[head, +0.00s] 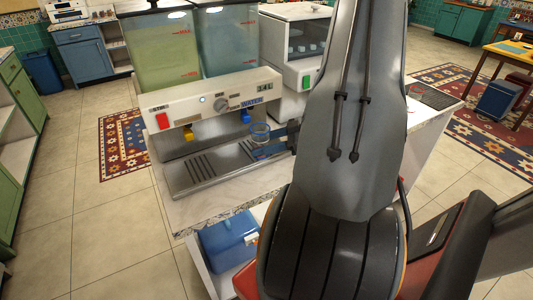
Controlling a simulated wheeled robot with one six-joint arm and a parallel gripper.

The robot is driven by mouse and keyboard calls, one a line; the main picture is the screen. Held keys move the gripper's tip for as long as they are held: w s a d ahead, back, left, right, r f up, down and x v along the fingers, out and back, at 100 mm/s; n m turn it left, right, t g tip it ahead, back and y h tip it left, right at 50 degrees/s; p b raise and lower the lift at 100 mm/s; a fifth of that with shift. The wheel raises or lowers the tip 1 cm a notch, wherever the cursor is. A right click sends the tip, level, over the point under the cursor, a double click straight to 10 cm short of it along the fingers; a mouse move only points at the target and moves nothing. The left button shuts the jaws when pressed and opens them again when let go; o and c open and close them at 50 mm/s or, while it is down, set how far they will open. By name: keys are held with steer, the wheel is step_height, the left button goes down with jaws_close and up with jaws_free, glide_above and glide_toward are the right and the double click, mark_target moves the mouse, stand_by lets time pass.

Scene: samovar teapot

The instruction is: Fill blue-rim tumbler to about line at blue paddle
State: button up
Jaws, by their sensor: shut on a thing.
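The clear blue-rim tumbler (260,130) is upright, just right of the blue paddle (246,116) on the drinks dispenser (213,103). My gripper (273,141) is shut on the tumbler from the right and holds it over the right part of the drip tray (215,168). The tumbler is small in view; I cannot make out its fill line or any liquid in it. A yellow paddle (189,134) is further left, under the pale green tank (160,46). The bluish tank (226,40) stands above the blue paddle's side. My arm hides the counter to the right.
The dispenser's front has a red switch (163,121) and a dial (221,104). A white machine with a green button (306,80) stands behind to the right. The pale counter (222,200) has a bare strip before the tray. A blue container (228,243) is below.

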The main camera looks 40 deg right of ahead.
steer(key=w, duration=0.3)
steer(key=shift+d+b, duration=0.3)
steer(key=shift+b, duration=0.05)
steer(key=shift+w+d, duration=0.15)
steer(key=shift+w, duration=0.4)
steer(key=shift+w+d, duration=0.15)
steer(key=shift+w, duration=0.4)
steer(key=shift+w, duration=0.1)
steer(key=shift+w+d, duration=0.15)
steer(key=shift+w, duration=0.15)
steer(key=shift+w+d, duration=0.1)
steer(key=shift+w, duration=0.5)
steer(key=shift+s+p, duration=0.15)
steer(key=shift+p, duration=0.15)
stand_by(2.6)
steer(key=shift+s+a+p, duration=0.2)
steer(key=shift+s+p, duration=0.25)
steer(key=shift+s, duration=0.35)
steer(key=shift+s+a+p, duration=0.2)
steer(key=shift+s+p, duration=0.3)
steer(key=shift+s, duration=0.25)
steer(key=shift+s+a+p, duration=0.2)
steer(key=shift+s+p, duration=0.25)
steer(key=shift+s, duration=0.35)
